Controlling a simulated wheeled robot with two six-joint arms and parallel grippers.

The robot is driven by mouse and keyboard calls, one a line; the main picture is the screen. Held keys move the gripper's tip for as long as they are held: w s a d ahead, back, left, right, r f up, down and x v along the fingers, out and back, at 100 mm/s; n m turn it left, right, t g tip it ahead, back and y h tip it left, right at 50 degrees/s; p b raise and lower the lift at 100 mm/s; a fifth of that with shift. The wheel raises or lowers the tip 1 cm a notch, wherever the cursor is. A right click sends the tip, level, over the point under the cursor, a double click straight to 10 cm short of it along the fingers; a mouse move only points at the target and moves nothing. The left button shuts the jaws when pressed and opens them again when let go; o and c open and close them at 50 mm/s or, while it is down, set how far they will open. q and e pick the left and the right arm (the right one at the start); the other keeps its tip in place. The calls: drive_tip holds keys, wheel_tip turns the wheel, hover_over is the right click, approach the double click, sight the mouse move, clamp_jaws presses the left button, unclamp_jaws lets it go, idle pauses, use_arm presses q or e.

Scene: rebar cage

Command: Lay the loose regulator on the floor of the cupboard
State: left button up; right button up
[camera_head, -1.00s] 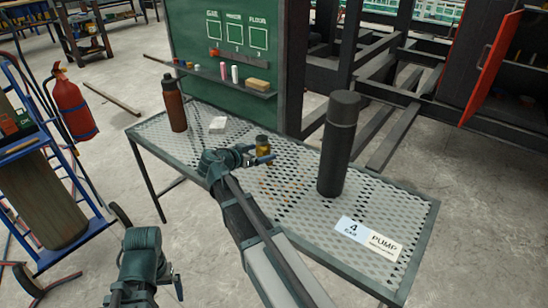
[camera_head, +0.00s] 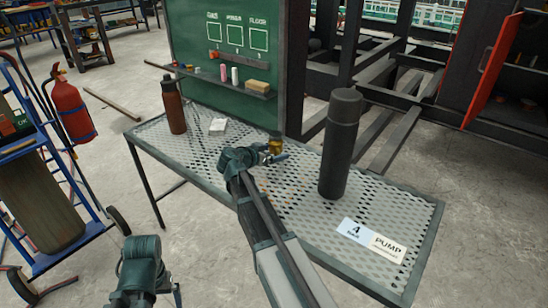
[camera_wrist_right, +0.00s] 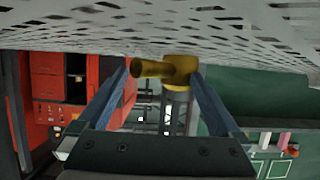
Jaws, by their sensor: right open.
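The loose regulator, a small brass-yellow fitting (camera_head: 276,141), is on the perforated table (camera_head: 395,195) near its back edge. In the right wrist view the brass regulator (camera_wrist_right: 180,72) shows between the finger ends, with a stub pointing left. My right gripper (camera_head: 271,154) is open at the regulator, one finger on each side (camera_wrist_right: 161,78); I cannot tell whether they touch it. The cupboard (camera_head: 525,75) is at the far right, with its red door (camera_head: 492,68) open and its floor partly hidden. My left gripper (camera_head: 160,296) is low at the left, its jaws unclear.
A tall black flask (camera_head: 340,145) stands right of my right gripper. A brown bottle (camera_head: 173,105) and a white block (camera_head: 218,125) are at the table's left. A green board (camera_head: 225,75) rises behind. A cart with a cylinder (camera_head: 40,205) and red extinguisher (camera_head: 72,108) stand left.

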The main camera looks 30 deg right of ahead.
drive_tip(key=shift+c, duration=0.2)
clamp_jaws()
drive_tip(key=shift+s, duration=0.1)
idle(1.0)
